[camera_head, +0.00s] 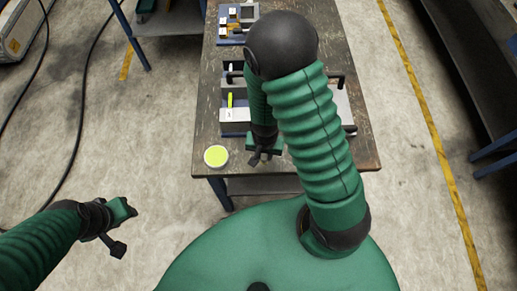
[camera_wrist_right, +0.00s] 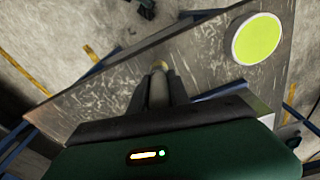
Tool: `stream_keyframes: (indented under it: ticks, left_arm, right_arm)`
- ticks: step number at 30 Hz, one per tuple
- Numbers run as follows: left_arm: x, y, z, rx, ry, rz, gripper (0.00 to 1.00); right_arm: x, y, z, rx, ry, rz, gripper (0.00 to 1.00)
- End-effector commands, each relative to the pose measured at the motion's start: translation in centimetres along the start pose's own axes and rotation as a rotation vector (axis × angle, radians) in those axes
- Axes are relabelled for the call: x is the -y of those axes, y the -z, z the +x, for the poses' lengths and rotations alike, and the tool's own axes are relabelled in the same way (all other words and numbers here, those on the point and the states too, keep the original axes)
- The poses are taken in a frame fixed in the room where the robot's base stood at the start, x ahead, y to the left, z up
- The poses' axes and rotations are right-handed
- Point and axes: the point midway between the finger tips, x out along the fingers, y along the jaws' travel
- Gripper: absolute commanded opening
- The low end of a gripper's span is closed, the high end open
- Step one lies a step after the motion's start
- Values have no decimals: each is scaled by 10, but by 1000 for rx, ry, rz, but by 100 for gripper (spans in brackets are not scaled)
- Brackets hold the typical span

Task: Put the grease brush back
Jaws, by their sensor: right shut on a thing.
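My right gripper (camera_head: 259,159) is over the near part of the worktable, just right of a round tin with a yellow-green top (camera_head: 216,156). The tin (camera_wrist_right: 257,39) shows at upper right there, apart from the brush. In the head view the brush is hard to make out. My left gripper (camera_head: 120,226) hangs over the floor at left, away from the table; its jaw opening is unclear.
The worn table (camera_head: 209,130) carries a grey box with a white label (camera_head: 235,116), a yellow-green upright piece (camera_head: 230,100) by it, and a blue tray of small parts (camera_head: 237,22) at the far end. My right arm hides much of the table's middle.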

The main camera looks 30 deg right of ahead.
Motion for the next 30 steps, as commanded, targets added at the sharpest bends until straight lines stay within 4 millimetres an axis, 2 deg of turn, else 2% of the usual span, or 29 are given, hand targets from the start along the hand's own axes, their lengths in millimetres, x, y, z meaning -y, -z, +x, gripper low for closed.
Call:
stream_keyframes:
  ticks: [1, 3, 7, 14, 21, 22, 27, 30]
  left_arm:
    - [0, 2, -8, 1, 0, 0, 36]
    - [0, 3, -12, 1, 0, 0, 36]
    - [0, 3, -15, 1, 0, 0, 36]
    - [0, 3, -17, 2, 0, 0, 36]
    - [0, 3, -16, 2, 0, 0, 36]
    - [0, 3, -16, 2, 0, 0, 36]
    - [0, 3, -16, 2, 0, 0, 36]
    - [0, 3, -16, 2, 0, 0, 36]
  right_arm:
    - [6, 9, -2, 0, -2, -1, 0]
    - [15, 20, 0, 0, -2, -2, 0]
    - [25, 33, 5, 0, -1, -1, 0]
    - [25, 32, 39, 2, -2, 2, 0]
    - [26, 32, 42, -1, 0, 0, 0]
    - [26, 32, 43, -1, -1, 0, 24]
    - [26, 32, 42, -1, -1, -1, 45]
    - [26, 32, 42, -1, -1, -1, 45]
